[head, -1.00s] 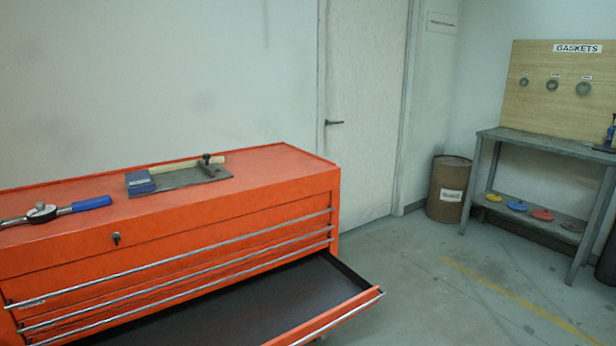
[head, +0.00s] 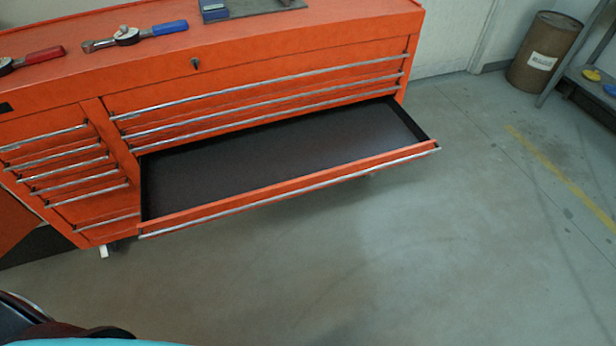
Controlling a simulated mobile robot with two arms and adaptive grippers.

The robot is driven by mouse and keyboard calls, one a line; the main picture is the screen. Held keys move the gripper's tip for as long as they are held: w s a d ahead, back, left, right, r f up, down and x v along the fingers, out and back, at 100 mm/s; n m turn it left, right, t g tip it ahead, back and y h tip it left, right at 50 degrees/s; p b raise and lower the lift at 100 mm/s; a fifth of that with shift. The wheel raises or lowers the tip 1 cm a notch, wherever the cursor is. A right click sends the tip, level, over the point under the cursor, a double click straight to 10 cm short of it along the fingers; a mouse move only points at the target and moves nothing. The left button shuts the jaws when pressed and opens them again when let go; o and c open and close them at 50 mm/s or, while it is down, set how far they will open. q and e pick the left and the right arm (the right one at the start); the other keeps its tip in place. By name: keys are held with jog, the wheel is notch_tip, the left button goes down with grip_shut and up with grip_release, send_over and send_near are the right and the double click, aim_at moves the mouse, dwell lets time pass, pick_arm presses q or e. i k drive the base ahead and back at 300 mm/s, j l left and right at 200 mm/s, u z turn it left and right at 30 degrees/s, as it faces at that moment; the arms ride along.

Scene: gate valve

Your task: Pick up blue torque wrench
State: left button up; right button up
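The blue torque wrench (head: 135,35) lies on top of the orange tool chest (head: 300,45) at the upper left of the head view. It has a blue handle, a round dial and a metal head pointing left. A similar wrench with a red handle (head: 40,57) lies to its left, cut by the picture edge. Neither of my grippers shows in the head view, and nothing touches the blue wrench.
A low, wide drawer (head: 280,160) of the chest stands open and looks empty, jutting over the floor. A dark plate with a blue block (head: 213,10) lies on the chest top. A rusty drum (head: 545,50) stands at the upper right. The floor in front (head: 400,260) is clear.

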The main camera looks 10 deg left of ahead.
aim_at(133, 36)
jog(key=u, duration=1.3)
jog(key=i+j+z, duration=0.1)
jog(key=z, duration=0.35)
jog(key=i+j+z, duration=0.1)
jog(key=j+z, duration=0.15)
jog(key=z, duration=0.15)
jog(key=j+z, duration=0.25)
jog(key=z, duration=0.2)
jog(key=i, duration=0.05)
